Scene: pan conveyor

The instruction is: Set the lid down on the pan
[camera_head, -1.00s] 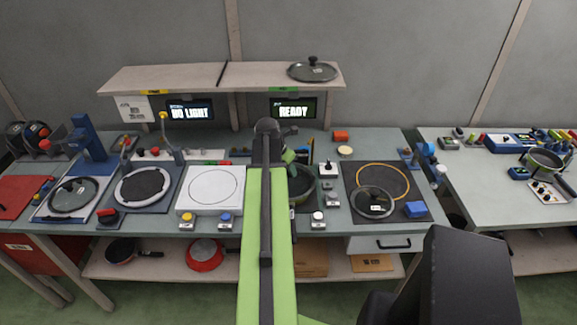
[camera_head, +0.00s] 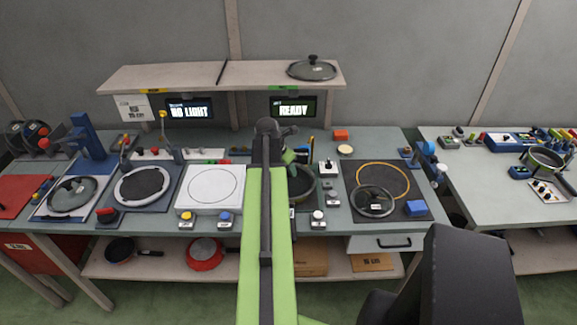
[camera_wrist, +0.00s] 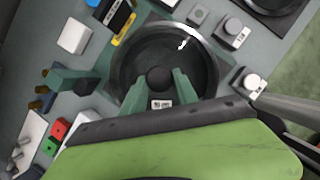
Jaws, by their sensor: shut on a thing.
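My gripper (camera_wrist: 160,88) is shut on the dark round knob of the lid (camera_wrist: 128,75). In the wrist view the lid's round outline lies over the pan's place. The dark pan (camera_head: 302,188) is partly hidden behind my green arm in the head view. I cannot tell whether the lid's rim touches the pan or hangs just above it. The gripper's tips are largely hidden in the head view.
Other glass lids lie on the right mat (camera_head: 349,178), the left station (camera_head: 45,207) and the shelf (camera_head: 240,75). A white square plate (camera_head: 185,204) is left of my arm. Small button boxes (camera_head: 318,218) stand close right of the pan. The READY screen (camera_head: 293,107) is behind it.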

